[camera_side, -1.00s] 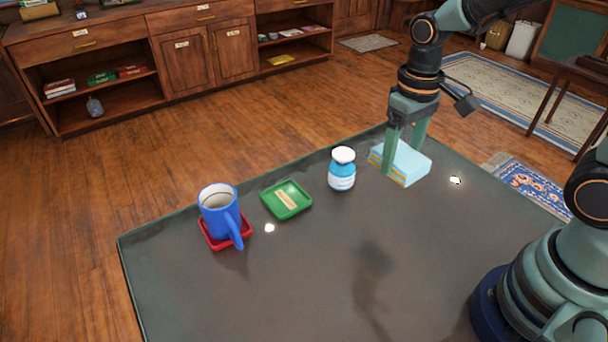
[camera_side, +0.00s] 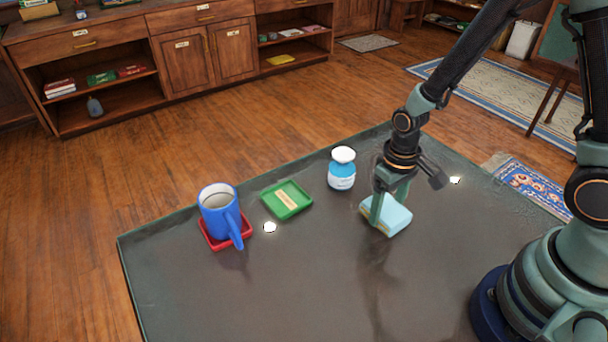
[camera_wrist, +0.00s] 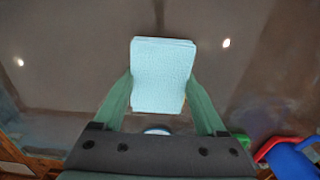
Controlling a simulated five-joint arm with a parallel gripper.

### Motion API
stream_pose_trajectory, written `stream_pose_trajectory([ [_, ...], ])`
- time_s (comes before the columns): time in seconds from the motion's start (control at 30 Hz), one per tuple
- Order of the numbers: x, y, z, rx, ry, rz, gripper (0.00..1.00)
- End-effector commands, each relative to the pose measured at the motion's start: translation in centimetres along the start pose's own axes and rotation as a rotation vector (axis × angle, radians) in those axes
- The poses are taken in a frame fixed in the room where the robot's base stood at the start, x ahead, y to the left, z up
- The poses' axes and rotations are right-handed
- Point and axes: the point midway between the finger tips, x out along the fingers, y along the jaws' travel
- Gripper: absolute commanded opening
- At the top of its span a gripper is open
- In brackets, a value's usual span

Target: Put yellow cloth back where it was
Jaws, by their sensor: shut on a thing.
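My gripper (camera_side: 386,205) is shut on a pale blue block (camera_side: 397,218) with a yellowish lower side. In the wrist view the block (camera_wrist: 163,75) sits between both fingers. It is over the dark table, right of the white-capped blue bottle and a little nearer the camera. I cannot tell whether it touches the table top. A flat yellow thing (camera_side: 280,59) lies on the low shelf of the bookcase at the back; it is too small to tell whether it is cloth.
The table (camera_side: 300,290) is clear at the front. Wood bookcases (camera_side: 183,60) stand beyond the floor.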

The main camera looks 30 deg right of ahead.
Motion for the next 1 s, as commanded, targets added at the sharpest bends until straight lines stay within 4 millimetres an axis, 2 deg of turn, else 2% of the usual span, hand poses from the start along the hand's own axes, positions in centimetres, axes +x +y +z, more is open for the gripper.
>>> stream_pose_trajectory([
  [0.43,0.6,0.0,0.0,0.000,-0.001,0.000,0.22],
  [0.47,0.6,0.0,0.0,0.000,0.000,0.000,0.85],
  [0.5,0.5,0.0,0.0,0.000,0.001,0.000,1.00],
  [0.83,0.3,0.0,0.0,0.000,0.001,0.000,1.00],
  [1.0,-1.2,0.0,-0.2,0.000,0.006,-0.001,1.00],
])
